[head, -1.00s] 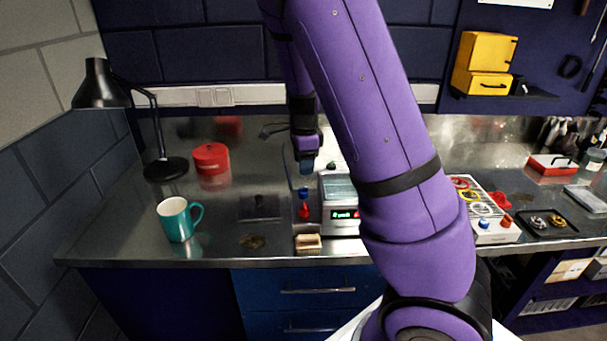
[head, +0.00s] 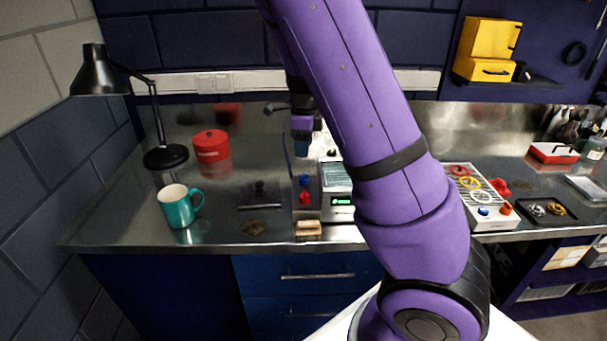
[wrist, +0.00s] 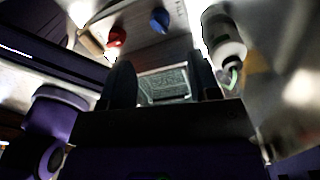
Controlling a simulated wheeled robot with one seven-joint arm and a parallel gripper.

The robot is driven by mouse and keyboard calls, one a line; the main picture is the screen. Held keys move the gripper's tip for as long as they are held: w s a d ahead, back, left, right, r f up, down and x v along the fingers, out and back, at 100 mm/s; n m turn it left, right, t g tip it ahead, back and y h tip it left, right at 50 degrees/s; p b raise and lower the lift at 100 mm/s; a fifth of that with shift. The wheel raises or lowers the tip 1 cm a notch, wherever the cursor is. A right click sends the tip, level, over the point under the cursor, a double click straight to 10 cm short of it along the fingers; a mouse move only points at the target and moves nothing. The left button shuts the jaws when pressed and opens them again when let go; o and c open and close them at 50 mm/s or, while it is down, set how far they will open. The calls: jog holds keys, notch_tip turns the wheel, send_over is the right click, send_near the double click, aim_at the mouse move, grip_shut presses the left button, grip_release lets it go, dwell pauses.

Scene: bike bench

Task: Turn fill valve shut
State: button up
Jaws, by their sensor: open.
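A blue knob (head: 305,181) and a red knob (head: 304,197) sit on a pale panel left of a boxy device with a lit green display (head: 343,201). In the wrist view the red knob (wrist: 117,37) and blue knob (wrist: 159,20) show near the top. My gripper (head: 303,147) is above and behind these knobs in the head view, partly hidden by my arm. In the wrist view its fingers (wrist: 162,82) are apart, with a greyish ribbed surface between them and nothing held.
A teal mug (head: 178,208), red canister (head: 211,147) and black lamp (head: 166,157) stand at left. At right is a panel with red, yellow and white rings (head: 470,184). A small beige block (head: 308,228) lies at the front edge.

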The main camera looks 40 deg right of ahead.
aim_at(303, 176)
jog(key=f, duration=1)
jog(key=shift+s+a, duration=0.2)
jog(key=c, duration=0.9)
